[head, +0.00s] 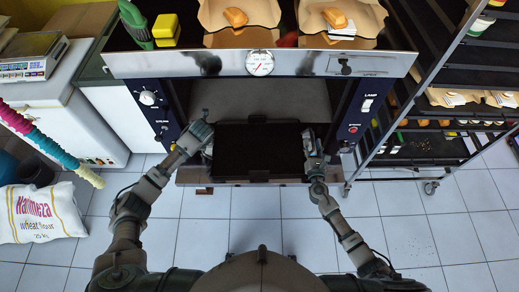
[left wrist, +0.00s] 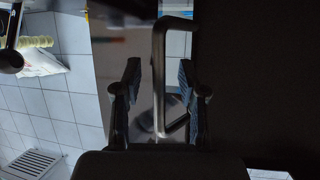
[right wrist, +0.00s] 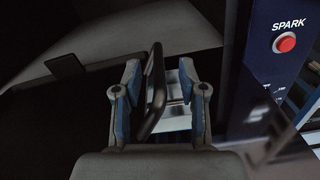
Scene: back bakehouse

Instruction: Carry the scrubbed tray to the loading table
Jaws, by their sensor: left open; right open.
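A black rectangular tray (head: 258,152) lies level at the open oven mouth, between my two grippers. My left gripper (head: 207,142) is at its left side; in the left wrist view its open fingers (left wrist: 159,82) stand either side of a dark loop handle (left wrist: 160,70), with a gap showing. My right gripper (head: 311,146) is at its right side; in the right wrist view its open fingers (right wrist: 160,80) stand either side of the other dark handle (right wrist: 153,92). Neither gripper is closed on a handle. I cannot make out a loading table in these views.
The oven has a gauge (head: 260,63) above and a red SPARK button (right wrist: 285,44) on its right panel. A wheeled rack (head: 440,115) stands close right. A flour sack (head: 42,213) and white cabinet (head: 75,125) are left. Tiled floor (head: 420,235) is clear at front right.

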